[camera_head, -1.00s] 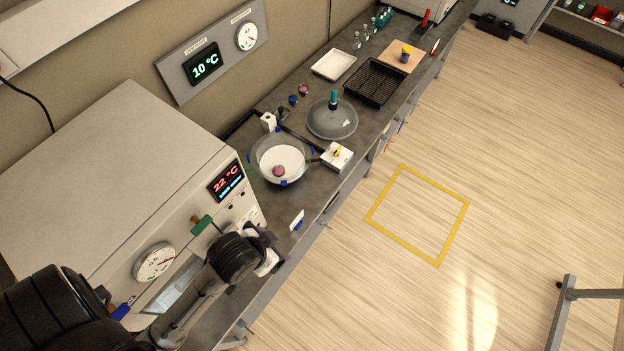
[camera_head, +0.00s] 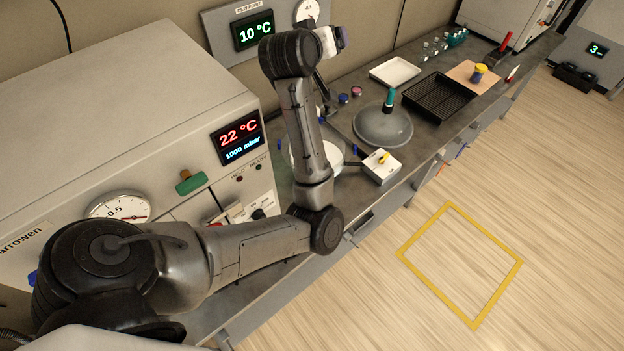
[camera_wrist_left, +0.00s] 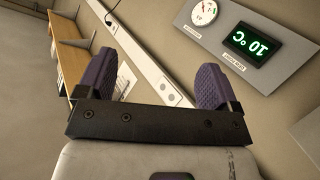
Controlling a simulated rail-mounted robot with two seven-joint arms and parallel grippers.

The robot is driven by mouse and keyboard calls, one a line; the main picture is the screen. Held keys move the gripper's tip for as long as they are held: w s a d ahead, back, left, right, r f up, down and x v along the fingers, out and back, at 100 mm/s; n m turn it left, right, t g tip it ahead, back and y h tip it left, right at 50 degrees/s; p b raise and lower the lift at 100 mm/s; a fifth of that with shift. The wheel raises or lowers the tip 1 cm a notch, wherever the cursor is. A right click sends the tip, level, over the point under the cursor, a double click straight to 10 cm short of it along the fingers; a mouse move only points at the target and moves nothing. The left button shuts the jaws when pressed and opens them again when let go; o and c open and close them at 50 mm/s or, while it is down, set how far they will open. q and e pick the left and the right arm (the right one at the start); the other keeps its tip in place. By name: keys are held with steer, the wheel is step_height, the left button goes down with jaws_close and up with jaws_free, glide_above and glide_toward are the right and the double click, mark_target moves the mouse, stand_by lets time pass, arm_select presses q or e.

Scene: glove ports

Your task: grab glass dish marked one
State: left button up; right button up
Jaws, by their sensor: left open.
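My left gripper (camera_head: 335,40) is raised above the bench near the back wall, in front of the wall panel. In the left wrist view its two purple fingers (camera_wrist_left: 153,82) are spread wide with nothing between them. Small round capped pieces, one blue (camera_head: 343,98) and one pink (camera_head: 357,91), sit on the bench behind the grey dome lid (camera_head: 383,125). A round glass vessel with a pale inside (camera_head: 334,156) is mostly hidden behind my left arm. I cannot read a mark "one" on any dish. My right gripper is out of view.
A large oven-like cabinet (camera_head: 110,120) showing 22 °C stands at the left. A white box (camera_head: 381,167), a black rack (camera_head: 438,97), a white tray (camera_head: 396,72) and several small glass vessels (camera_head: 436,46) stand along the bench.

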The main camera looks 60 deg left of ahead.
arm_select(q)
steer(key=s+a+f+n+g+h+b, duration=0.15)
steer(key=a+f+n+g+b, duration=0.35)
steer(key=a+f+n, duration=0.55)
steer(key=d+f+n+g+h+b, duration=0.1)
steer(key=f+n, duration=0.4)
steer(key=f, duration=0.5)
steer(key=w+d+f+n+g+h+b, duration=0.1)
steer(key=d+f+n+g+h+b, duration=0.1)
steer(key=f+n, duration=0.4)
steer(key=d+f+n+g+h+b, duration=0.2)
steer(key=f+n, duration=0.4)
steer(key=f, duration=0.9)
steer(key=shift+w+f+g+h, duration=0.15)
steer(key=shift+w+g+h, duration=0.15)
steer(key=shift+g+h, duration=0.5)
steer(key=shift+d+f+b, duration=0.2)
steer(key=shift+f+b, duration=0.2)
steer(key=shift+f, duration=2.25)
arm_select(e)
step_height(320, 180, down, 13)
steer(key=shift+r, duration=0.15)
